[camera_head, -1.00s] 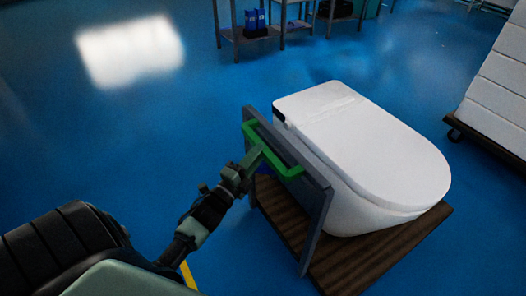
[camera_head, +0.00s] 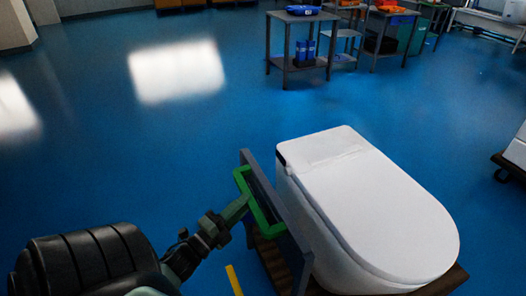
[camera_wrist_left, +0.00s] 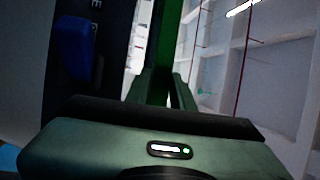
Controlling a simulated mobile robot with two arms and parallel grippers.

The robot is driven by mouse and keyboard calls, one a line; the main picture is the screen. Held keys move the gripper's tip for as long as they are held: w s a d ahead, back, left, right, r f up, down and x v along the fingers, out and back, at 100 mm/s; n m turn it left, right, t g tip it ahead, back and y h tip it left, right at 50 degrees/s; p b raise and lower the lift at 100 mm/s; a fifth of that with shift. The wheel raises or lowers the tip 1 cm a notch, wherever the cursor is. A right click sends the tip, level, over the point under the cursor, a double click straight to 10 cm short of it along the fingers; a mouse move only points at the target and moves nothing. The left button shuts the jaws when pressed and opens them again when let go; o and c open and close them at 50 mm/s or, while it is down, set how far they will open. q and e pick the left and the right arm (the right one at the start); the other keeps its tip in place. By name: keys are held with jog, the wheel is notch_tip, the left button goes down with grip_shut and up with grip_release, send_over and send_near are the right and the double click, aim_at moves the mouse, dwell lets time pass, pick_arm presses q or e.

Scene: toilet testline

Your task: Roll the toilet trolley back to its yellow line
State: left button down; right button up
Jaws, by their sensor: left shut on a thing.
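The toilet trolley has a dark wooden base (camera_head: 275,262), a grey upright panel (camera_head: 292,246) and a green handle (camera_head: 264,212). A white toilet (camera_head: 375,205) with a closed lid sits on the base. My left gripper (camera_head: 240,207) is shut on the green handle at the panel's left side. In the left wrist view, the gripper fingers close around the green bar (camera_wrist_left: 160,70). A short piece of yellow line (camera_head: 234,280) shows on the floor, left of the trolley base. My right gripper is not in view.
Grey tables (camera_head: 286,62) with blue and orange items stand at the back. Another trolley carrying white goods (camera_head: 512,160) is at the right edge. The blue floor (camera_head: 130,130) to the left and behind the trolley is clear.

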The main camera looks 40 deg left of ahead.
pick_arm(q)
jog(key=s+a, duration=0.1)
jog(key=s+r, duration=0.1)
jog(key=s, duration=0.1)
jog(key=shift+a+r, duration=0.2)
jog(key=shift+a, duration=0.2)
jog(key=c, duration=1.3)
grip_release()
jog(key=shift+o, duration=0.5)
jog(key=shift+s, duration=0.1)
jog(key=shift+f, duration=0.25)
jog(key=shift+s, duration=0.1)
jog(key=shift+f, duration=0.15)
